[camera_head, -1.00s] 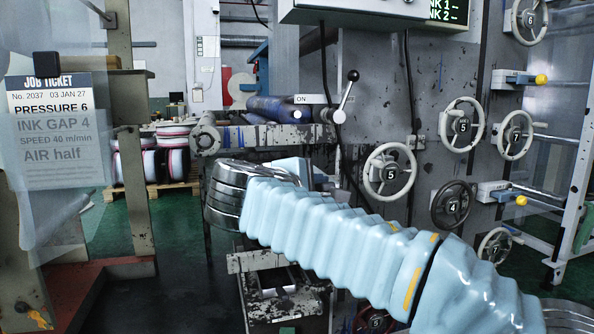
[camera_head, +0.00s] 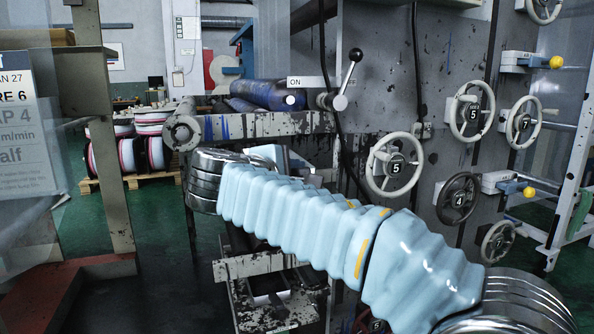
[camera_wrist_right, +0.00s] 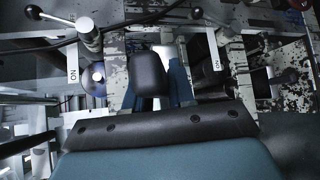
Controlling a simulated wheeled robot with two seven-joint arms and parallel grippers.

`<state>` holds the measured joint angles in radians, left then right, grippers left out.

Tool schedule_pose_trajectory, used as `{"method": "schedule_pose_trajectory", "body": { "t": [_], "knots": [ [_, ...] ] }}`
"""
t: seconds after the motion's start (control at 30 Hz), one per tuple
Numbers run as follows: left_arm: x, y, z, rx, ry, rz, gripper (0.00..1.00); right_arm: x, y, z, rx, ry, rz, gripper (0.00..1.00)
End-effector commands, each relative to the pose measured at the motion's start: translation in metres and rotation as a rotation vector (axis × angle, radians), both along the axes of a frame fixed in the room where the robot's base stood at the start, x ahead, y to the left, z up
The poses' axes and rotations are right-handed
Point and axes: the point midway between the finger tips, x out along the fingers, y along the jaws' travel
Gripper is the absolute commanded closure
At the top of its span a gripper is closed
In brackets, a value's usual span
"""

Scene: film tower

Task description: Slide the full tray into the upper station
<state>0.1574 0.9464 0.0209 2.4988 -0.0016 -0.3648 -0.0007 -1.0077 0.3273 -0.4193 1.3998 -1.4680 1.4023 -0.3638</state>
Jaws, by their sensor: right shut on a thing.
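My right arm crosses the head view from the lower right, and its bellows and metal wrist hide the right gripper there. The right wrist view shows the right gripper (camera_wrist_right: 147,75) from close behind. One dark finger is plain, and it is closed over something I take to be the tray, mostly hidden behind finger and palm. The upper station (camera_head: 275,124) is a paint-splattered frame with blue rollers (camera_head: 262,92) above it, just beyond my right wrist. A lever (camera_head: 347,80) with a black knob and an ON label stands at its right. My left gripper is out of view.
Handwheels (camera_head: 395,169) stick out of the grey machine wall at right. A lower splattered frame (camera_head: 250,268) lies under my right arm. A post (camera_head: 112,170) and a job ticket (camera_head: 20,130) stand at left. Green floor shows between them.

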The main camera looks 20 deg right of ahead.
Motion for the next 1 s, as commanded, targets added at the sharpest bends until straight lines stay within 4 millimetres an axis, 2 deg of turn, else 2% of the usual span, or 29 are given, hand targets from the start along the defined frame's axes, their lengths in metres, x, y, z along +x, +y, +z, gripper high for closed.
{"method": "schedule_pose_trajectory", "body": {
  "t": [0.43, 0.8, 1.0],
  "knots": [
    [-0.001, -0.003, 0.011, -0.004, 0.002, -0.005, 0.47, 0.047, 0.001, -0.021, -0.002, 0.000, -0.002, 1.00],
    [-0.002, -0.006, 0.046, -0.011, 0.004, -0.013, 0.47, 0.090, 0.002, -0.020, -0.002, -0.001, -0.003, 1.00],
    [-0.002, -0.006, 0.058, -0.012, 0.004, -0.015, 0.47, 0.113, 0.003, -0.023, -0.001, -0.001, -0.003, 1.00]
  ]
}}
